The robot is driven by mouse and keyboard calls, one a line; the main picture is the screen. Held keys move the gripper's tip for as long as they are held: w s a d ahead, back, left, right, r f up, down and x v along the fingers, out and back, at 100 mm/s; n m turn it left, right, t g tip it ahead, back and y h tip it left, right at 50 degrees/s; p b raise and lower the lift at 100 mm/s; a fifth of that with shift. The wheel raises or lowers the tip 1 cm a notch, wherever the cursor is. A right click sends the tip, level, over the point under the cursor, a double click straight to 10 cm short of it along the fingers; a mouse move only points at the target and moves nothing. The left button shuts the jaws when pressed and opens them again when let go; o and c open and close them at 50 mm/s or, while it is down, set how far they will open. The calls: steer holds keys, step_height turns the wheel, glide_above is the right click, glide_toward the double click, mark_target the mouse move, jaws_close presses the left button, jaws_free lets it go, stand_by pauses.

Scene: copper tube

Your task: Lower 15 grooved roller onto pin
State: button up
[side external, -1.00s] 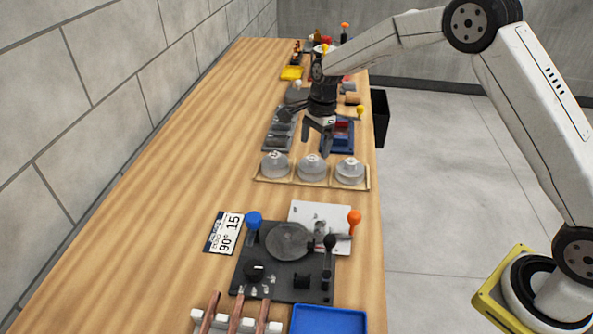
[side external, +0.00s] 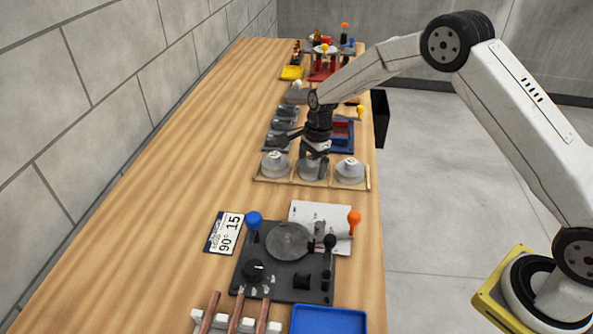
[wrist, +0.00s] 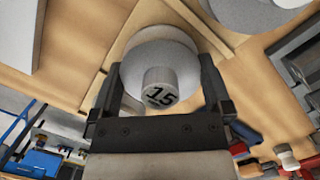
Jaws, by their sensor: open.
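The 15 grooved roller (side external: 312,167) is the middle one of three grey rollers in a wooden tray (side external: 262,182). In the wrist view the 15 roller (wrist: 160,90) shows its number on the hub. My gripper (side external: 316,160) is open and down at this roller; in the wrist view my gripper (wrist: 160,85) has one finger on each side of the hub. I cannot tell whether the fingers touch it. The bending plate (side external: 265,275) stands nearer the camera, with a round grey disc (side external: 290,241) on it. The pin itself is not clearly visible.
A left roller (side external: 275,164) and a right roller (side external: 350,170) flank the middle one. Blue-knobbed (side external: 254,219) and orange-knobbed (side external: 354,217) levers rise around the plate. Copper tubes (side external: 238,312) and a blue tray (side external: 328,320) are in front. Bare wood lies left.

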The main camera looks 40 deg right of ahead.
mark_target(311, 158)
steer(key=shift+f, duration=0.1)
stand_by(0.4)
steer(key=c, duration=1.2)
steer(key=shift+r, duration=0.2)
steer(key=shift+r, duration=0.5)
step_height(311, 158, up, 2)
steer(key=shift+r, duration=0.1)
steer(key=shift+s+d+r, duration=0.1)
steer(key=shift+s+r, duration=1.5)
steer(key=shift+s, duration=0.75)
steer(key=shift+s+d+r, duration=0.1)
steer(key=shift+s+r, duration=1.45)
steer(key=shift+s, duration=0.75)
steer(key=shift+s+r, duration=1.6)
steer(key=shift+s, duration=0.75)
